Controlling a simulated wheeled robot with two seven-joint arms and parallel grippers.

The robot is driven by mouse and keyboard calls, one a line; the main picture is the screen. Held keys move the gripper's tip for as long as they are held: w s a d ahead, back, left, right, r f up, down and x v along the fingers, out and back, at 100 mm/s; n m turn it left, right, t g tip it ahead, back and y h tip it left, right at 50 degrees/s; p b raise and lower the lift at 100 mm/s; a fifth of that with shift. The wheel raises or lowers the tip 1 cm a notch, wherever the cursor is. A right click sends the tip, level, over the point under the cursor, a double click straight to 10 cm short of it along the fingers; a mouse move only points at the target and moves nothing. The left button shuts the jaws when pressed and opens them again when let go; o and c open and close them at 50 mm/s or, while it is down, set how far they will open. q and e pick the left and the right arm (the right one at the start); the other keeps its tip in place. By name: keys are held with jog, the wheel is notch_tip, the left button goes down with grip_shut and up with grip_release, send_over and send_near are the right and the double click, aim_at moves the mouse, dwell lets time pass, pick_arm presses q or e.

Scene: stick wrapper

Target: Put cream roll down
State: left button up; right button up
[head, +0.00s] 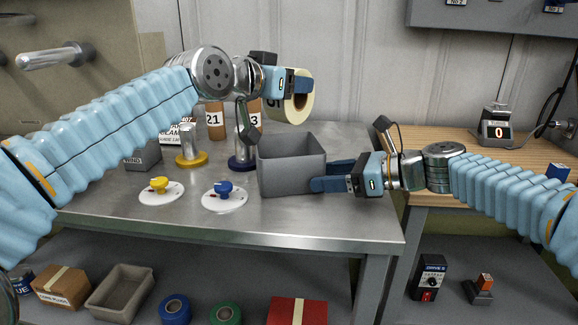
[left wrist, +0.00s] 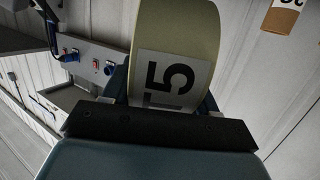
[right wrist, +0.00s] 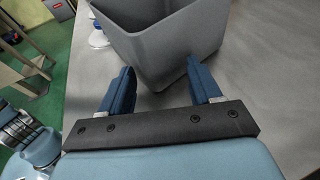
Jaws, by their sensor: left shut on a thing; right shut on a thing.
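The cream roll (head: 300,106), a wide ring of cream tape, is up in the air above and behind the grey bin. My left gripper (head: 291,85) is shut on it. In the left wrist view the cream roll (left wrist: 182,28) stands between the fingers, with a white label reading 5 facing the camera. The open grey bin (head: 292,168) stands on the metal table. My right gripper (head: 330,181) is at the bin's front right corner, shut on the bin. In the right wrist view the bin (right wrist: 160,48) lies at the fingertips; the exact contact is unclear.
A yellow-based spindle (head: 190,158) and a blue-based spindle (head: 241,163) stand left of the bin. A yellow-knobbed disc (head: 161,193) and a blue-knobbed disc (head: 224,198) lie in front.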

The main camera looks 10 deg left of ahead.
pick_arm(q)
notch_tip(320, 180, down, 9)
pick_arm(e)
jog(key=shift+a, duration=0.1)
pick_arm(q)
jog(key=shift+f, duration=0.15)
jog(key=shift+f, duration=0.5)
jog(key=o, duration=1.2)
jog(key=shift+o, duration=0.2)
jog(key=r+v, duration=0.1)
jog(key=v, duration=1.1)
